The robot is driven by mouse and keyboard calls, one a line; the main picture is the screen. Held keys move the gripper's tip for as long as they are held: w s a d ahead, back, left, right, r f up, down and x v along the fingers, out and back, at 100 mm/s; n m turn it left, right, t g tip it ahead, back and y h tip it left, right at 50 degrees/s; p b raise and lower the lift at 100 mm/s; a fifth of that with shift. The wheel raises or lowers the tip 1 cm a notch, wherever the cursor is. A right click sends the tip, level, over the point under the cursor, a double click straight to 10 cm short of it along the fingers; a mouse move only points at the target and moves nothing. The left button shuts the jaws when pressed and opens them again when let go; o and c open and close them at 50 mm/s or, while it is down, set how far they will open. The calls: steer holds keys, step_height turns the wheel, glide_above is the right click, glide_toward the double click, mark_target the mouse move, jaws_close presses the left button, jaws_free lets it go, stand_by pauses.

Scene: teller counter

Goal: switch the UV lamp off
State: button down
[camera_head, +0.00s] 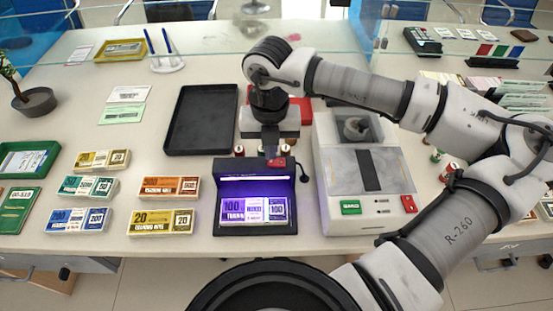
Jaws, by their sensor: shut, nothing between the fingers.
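The UV lamp (304,213) is a dark box at the front middle of the counter. Its inside glows violet, so it is lit. A purple 100 banknote bundle (254,209) lies inside under the light. A small red switch (277,162) shows on the lamp's top, right of the middle. My gripper (270,151) points down from above, just behind and over the lamp's top, close to the red switch. Its fingers are small and dark here and are shut with nothing held. Whether they touch the switch, I cannot tell.
A banknote machine (390,170) with green and red buttons stands close on the right. A black tray (201,120) lies behind left. Several banknote bundles (168,188) lie to the left. A glass screen (130,50) crosses the back.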

steer(key=shift+f+b, duration=0.85)
steer(key=shift+b, duration=0.1)
stand_by(0.3)
steer(key=shift+r, duration=0.1)
steer(key=shift+r+p, duration=1.45)
steer(key=shift+r, duration=2.05)
